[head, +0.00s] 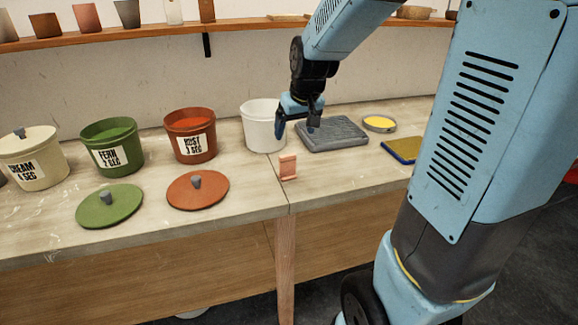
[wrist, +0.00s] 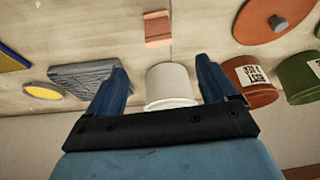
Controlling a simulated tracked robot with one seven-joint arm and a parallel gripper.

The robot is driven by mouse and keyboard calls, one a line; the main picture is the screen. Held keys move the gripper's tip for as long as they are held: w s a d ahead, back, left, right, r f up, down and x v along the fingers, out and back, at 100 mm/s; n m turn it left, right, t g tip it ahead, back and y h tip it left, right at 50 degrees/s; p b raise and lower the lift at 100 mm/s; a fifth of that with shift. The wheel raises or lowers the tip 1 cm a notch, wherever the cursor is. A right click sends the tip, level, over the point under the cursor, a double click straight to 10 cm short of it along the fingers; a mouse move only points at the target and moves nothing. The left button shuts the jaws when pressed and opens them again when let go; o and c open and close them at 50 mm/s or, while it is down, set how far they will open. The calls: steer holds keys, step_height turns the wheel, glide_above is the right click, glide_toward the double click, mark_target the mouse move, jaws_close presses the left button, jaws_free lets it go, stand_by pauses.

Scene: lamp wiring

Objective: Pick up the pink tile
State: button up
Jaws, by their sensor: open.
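The pink tile (head: 288,168) stands on the bench top near its front edge, by the seam between two bench sections. It also shows in the wrist view (wrist: 157,29) at the top middle, beyond my fingertips. My gripper (head: 297,130) is above the bench, behind the tile in the head view, between the white bucket and the grey slab. Its two blue fingers (wrist: 160,75) are spread apart with nothing held between them. The tile and the fingers are apart.
A white bucket (head: 262,127) and a grey ridged slab (head: 333,135) flank my gripper. The rust bucket (head: 190,148) and green bucket (head: 110,157) stand left, their rust lid (head: 198,193) and green lid (head: 108,208) in front. A yellow dish (head: 379,124) lies right.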

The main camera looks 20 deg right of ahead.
mark_target(288, 156)
steer(key=x, duration=0.5)
steer(key=w+x, duration=0.1)
steer(key=x, duration=0.5)
steer(key=shift+w+d, duration=0.1)
steer(key=shift+w, duration=0.05)
steer(key=shift+s+x, duration=0.1)
steer(key=shift+x, duration=1.25)
steer(key=shift+s+x, duration=0.15)
steer(key=shift+x, duration=1.15)
steer(key=shift+f, duration=0.1)
steer(key=shift+c, duration=0.2)
steer(key=c, duration=1)
steer(key=shift+c, duration=0.2)
